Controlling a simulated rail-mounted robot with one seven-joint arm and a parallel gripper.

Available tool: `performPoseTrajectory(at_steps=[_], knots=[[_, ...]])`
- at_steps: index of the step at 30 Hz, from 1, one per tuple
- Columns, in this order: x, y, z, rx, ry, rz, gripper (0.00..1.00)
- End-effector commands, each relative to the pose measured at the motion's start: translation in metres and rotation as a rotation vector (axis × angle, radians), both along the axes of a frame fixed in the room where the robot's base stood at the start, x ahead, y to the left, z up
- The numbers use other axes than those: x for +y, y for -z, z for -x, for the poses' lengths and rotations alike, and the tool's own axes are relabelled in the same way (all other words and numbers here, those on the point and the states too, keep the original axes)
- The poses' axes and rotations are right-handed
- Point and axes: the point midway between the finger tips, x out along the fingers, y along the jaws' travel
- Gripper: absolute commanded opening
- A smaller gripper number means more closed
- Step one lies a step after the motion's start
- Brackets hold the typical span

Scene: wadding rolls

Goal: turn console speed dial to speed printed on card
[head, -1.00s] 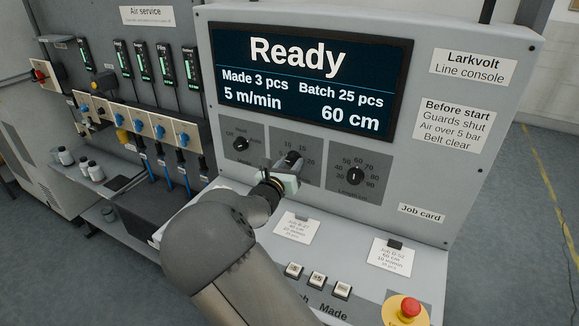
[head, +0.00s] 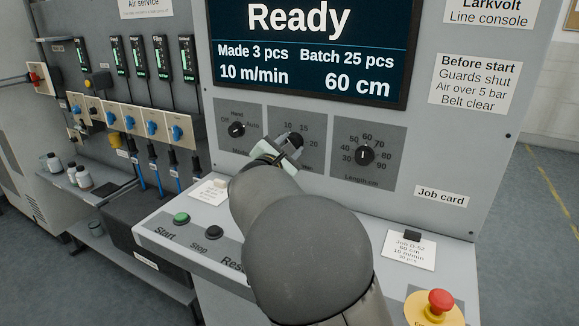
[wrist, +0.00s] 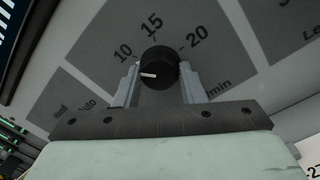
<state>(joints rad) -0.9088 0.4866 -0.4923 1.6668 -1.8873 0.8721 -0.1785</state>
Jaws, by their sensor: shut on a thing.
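The speed dial (wrist: 162,66) is a black round knob with a white mark, on a grey plate marked 10, 15, 20. My gripper (wrist: 160,84) has its two fingers on either side of the knob, shut on it. In the wrist view the white mark points left, near the 10 side. In the head view my gripper (head: 281,150) covers part of the dial (head: 296,139). The console screen (head: 310,55) reads Ready, 10 m/min, 60 cm, batch 25 pcs. The card (head: 408,250) under the Job card label reads 60 cm and 10 m/min in small print.
The mode dial (head: 236,130) is left of the speed dial and the length dial (head: 364,156) right of it. Start (head: 181,218) and Stop (head: 214,232) buttons, a partly hidden second card (head: 208,192) and a red emergency button (head: 440,300) are on the sloping desk.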

Motion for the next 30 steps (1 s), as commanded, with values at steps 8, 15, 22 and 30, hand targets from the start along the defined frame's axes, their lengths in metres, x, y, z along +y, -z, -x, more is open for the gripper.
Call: performPoseTrajectory(at_steps=[8, 15, 22, 30], knots=[[-0.0002, 0.0043, -0.0001, -0.058, 0.001, -0.135, 0.14], [0.0002, 0.0016, -0.0001, -0.078, 0.000, -0.186, 0.14], [0.0004, 0.0001, -0.0001, -0.082, 0.000, -0.195, 0.14], [0.0004, 0.0001, -0.0002, -0.081, 0.000, -0.194, 0.48]])
